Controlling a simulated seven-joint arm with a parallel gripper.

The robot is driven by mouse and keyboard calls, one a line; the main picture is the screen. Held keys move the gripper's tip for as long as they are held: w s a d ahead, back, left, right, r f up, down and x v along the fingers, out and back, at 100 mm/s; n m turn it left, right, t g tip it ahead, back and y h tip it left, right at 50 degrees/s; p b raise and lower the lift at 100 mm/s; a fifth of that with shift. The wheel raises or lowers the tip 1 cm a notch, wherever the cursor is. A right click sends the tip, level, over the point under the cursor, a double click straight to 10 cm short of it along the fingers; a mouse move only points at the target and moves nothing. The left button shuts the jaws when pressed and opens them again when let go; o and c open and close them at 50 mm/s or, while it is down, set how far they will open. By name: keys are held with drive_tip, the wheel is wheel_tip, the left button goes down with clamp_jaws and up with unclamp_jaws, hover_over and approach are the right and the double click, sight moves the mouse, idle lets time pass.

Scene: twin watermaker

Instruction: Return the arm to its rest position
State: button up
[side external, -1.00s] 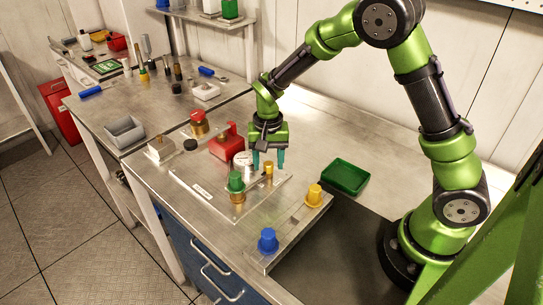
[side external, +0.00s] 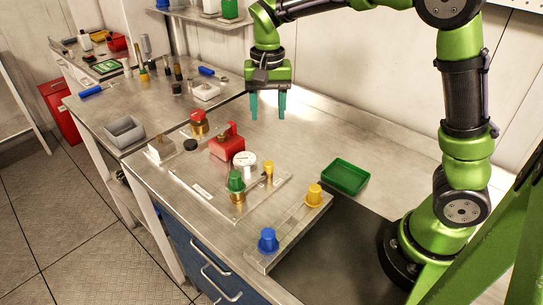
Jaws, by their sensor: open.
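My gripper (side external: 267,110) hangs in the air in the upper middle of the side external view, fingers pointing down. Its two teal fingers are apart with nothing between them. Below it on the steel bench (side external: 330,130) is a metal plate (side external: 205,195) with several fittings. These include a green-capped fitting (side external: 236,181), a white round gauge (side external: 244,160), a small yellow-topped fitting (side external: 267,170), a red block (side external: 227,146) and a red-capped fitting (side external: 198,120). The gripper is clear of all of them.
A raised metal strip (side external: 290,226) carries a blue cap (side external: 268,240) and a yellow cap (side external: 314,194). A green tray (side external: 346,176) lies to their right. A second bench with a grey bin (side external: 125,131) and tools stands at left. The bench's back right is clear.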

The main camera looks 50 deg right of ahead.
drive_tip(key=shift+r, duration=0.7)
drive_tip(key=s+r+n+t+y, duration=0.1)
drive_tip(key=s+r+n+t, duration=0.1)
drive_tip(key=s, duration=0.6)
drive_tip(key=s+a+r+n+t+y, duration=0.1)
drive_tip(key=s+r+n+t, duration=0.1)
drive_tip(key=s+t, duration=0.3)
drive_tip(key=s+n, duration=0.1)
drive_tip(key=s, duration=0.3)
drive_tip(key=shift+s+a, duration=0.15)
drive_tip(key=shift+s, duration=0.05)
